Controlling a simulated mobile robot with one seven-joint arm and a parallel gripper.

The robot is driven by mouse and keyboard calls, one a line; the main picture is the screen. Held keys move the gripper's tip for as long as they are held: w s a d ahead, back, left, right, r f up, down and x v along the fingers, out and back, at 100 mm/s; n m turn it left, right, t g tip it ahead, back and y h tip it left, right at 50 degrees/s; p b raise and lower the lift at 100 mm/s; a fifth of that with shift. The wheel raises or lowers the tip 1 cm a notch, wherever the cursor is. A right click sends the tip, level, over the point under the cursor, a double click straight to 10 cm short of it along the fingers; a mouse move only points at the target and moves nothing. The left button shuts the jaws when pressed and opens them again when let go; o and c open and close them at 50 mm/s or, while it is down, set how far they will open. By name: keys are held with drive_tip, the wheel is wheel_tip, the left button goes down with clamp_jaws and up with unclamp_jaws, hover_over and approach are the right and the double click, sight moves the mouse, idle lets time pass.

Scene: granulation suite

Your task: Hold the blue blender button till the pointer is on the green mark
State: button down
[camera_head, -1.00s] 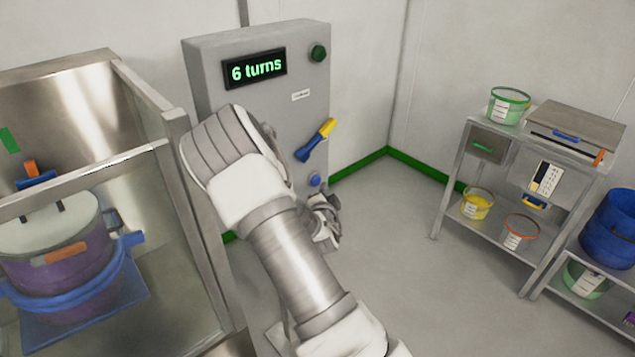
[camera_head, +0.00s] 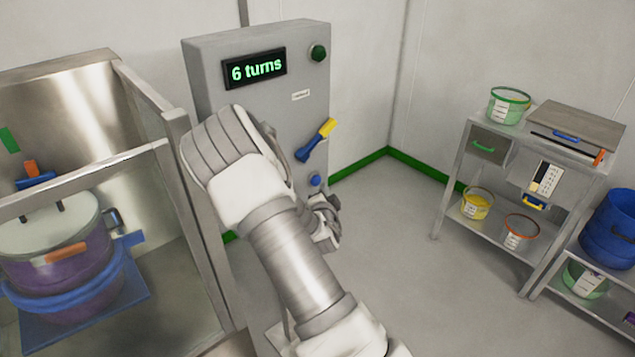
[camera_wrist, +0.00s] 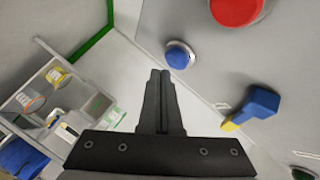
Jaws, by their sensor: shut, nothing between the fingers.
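The blue button (camera_head: 315,181) sits low on the front of the grey control cabinet (camera_head: 262,122). In the wrist view the blue button (camera_wrist: 179,55) shows on its pale round base. My gripper (camera_wrist: 160,74) is shut and empty. Its tips appear just beside the button, with a small gap; I cannot tell the depth. In the head view my arm partly hides the gripper (camera_head: 326,222). The cabinet display (camera_head: 256,68) reads "6 turns". At left a purple drum (camera_head: 70,275) with a blue band sits in a metal-framed enclosure. A green mark (camera_head: 8,139) and an orange piece (camera_head: 31,168) show above it; I cannot identify the pointer.
A blue and yellow lever (camera_head: 315,140) and a dark green knob (camera_head: 318,52) are on the cabinet. A red button (camera_wrist: 236,10) shows in the wrist view. A shelf stand (camera_head: 500,170) with tubs is at right. The floor between is clear.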

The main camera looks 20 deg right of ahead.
drive_tip(key=shift+w, duration=0.15)
drive_tip(key=shift+w+a+b, duration=0.15)
drive_tip(key=shift+w+b, duration=0.1)
drive_tip(key=shift+b, duration=0.25)
drive_tip(key=shift+w+a+b, duration=0.15)
drive_tip(key=shift+w+b, duration=0.2)
drive_tip(key=shift+w, duration=0.15)
idle(0.7)
drive_tip(key=shift+s, duration=0.15)
drive_tip(key=shift+s+d+b, duration=0.3)
drive_tip(key=shift+s+b, duration=0.05)
drive_tip(key=shift+s, duration=0.4)
drive_tip(key=shift+s, duration=0.1)
drive_tip(key=s, duration=0.1)
drive_tip(key=s+d+b, duration=0.1)
drive_tip(key=s, duration=0.2)
drive_tip(key=shift+s+d+b, duration=0.25)
drive_tip(key=shift+d+b, duration=0.1)
drive_tip(key=shift+b, duration=0.05)
